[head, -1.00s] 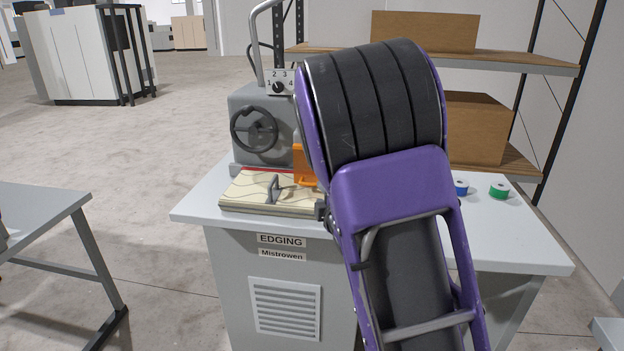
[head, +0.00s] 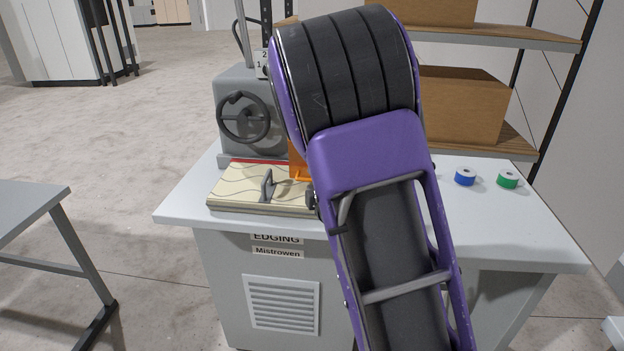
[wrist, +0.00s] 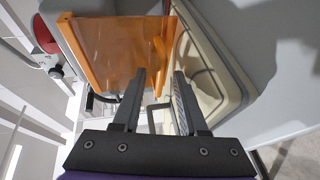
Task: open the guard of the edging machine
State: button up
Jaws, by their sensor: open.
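The edging machine (head: 232,88) is a grey housing with a dark handwheel, standing on a pale cabinet labelled EDGING. Its guard (head: 297,166) is an orange panel, mostly hidden behind my arm in the head view. In the wrist view the guard (wrist: 105,52) fills the upper left and has an upright orange bar on its right side. My gripper (wrist: 160,73) is open and empty. Its fingertips point at the lower end of that bar, which appears between them; I cannot tell how far beyond them it lies. My gripper is hidden in the head view.
A blue spool (head: 465,177) and a green spool (head: 508,179) stand on the right of the worktop (head: 500,225). A shelf with cardboard boxes (head: 460,105) is behind; a grey table (head: 30,210) is at left.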

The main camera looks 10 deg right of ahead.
grip_shut()
dwell(1.4)
